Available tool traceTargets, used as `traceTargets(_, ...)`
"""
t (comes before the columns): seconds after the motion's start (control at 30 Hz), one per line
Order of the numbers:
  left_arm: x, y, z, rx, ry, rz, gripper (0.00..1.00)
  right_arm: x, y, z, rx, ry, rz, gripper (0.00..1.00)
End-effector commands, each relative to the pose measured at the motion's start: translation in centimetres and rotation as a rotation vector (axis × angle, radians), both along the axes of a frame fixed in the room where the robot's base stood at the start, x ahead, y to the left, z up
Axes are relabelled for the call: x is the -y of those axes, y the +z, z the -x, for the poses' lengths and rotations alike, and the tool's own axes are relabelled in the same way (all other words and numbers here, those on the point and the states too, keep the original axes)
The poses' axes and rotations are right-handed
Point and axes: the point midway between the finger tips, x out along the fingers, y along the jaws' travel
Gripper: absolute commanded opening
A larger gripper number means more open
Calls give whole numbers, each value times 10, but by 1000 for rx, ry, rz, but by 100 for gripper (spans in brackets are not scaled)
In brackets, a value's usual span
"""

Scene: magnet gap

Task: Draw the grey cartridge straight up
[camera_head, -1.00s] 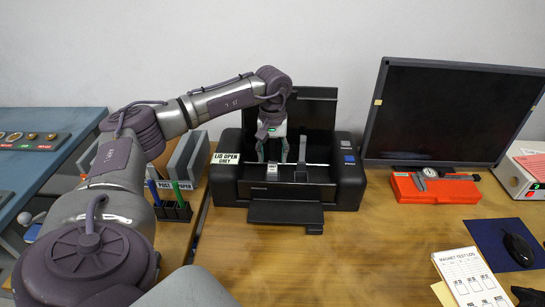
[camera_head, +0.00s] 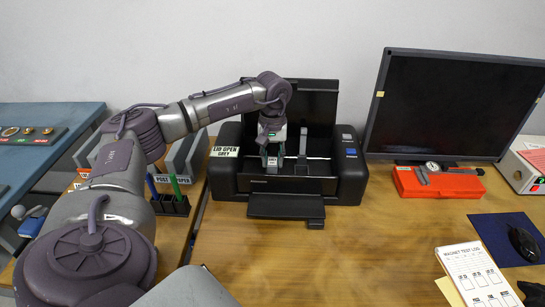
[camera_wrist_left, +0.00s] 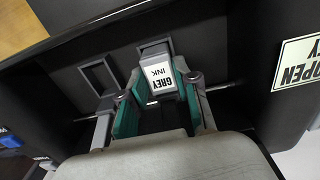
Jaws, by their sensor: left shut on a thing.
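The black printer (camera_head: 232,185) stands on the wooden desk with its lid up. My left gripper (camera_head: 272,160) points down into the printer's open bay. Its green-padded fingers are shut on the grey cartridge. The cartridge's label, reading GREY INK, faces the left wrist camera (camera_wrist_left: 166,76), between the two pads. In the head view the cartridge is mostly hidden by the fingers. It appears upright in the bay; its lower part is hidden. An empty-looking grey frame (camera_wrist_left: 98,76) is beside it in the left wrist view. My right gripper is not in view.
A grey upright piece (camera_head: 303,146) stands in the bay close to the right of my gripper. The raised lid (camera_head: 312,105) is behind. A sign reading LID OPEN GREY (camera_head: 225,152) is on the printer's left. A monitor (camera_head: 450,105) stands to the right.

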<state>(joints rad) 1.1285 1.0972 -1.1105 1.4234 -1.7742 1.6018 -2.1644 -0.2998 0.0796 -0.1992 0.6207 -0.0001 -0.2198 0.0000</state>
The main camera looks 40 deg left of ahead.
Motion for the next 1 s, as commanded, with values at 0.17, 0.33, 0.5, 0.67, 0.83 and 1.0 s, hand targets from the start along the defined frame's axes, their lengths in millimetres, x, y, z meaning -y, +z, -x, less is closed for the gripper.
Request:
traceTargets(0.17,0,0,0,0,0,0,8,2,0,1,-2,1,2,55)
traceTargets(0.33,0,12,0,1,0,0,8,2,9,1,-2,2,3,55)
traceTargets(0.5,0,45,0,1,0,0,8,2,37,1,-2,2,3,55)
traceTargets(0.67,0,71,0,1,0,0,8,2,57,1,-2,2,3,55)
traceTargets(0.83,0,71,0,0,0,0,8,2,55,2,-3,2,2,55)
traceTargets(1.0,0,70,0,0,0,0,8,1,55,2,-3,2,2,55)
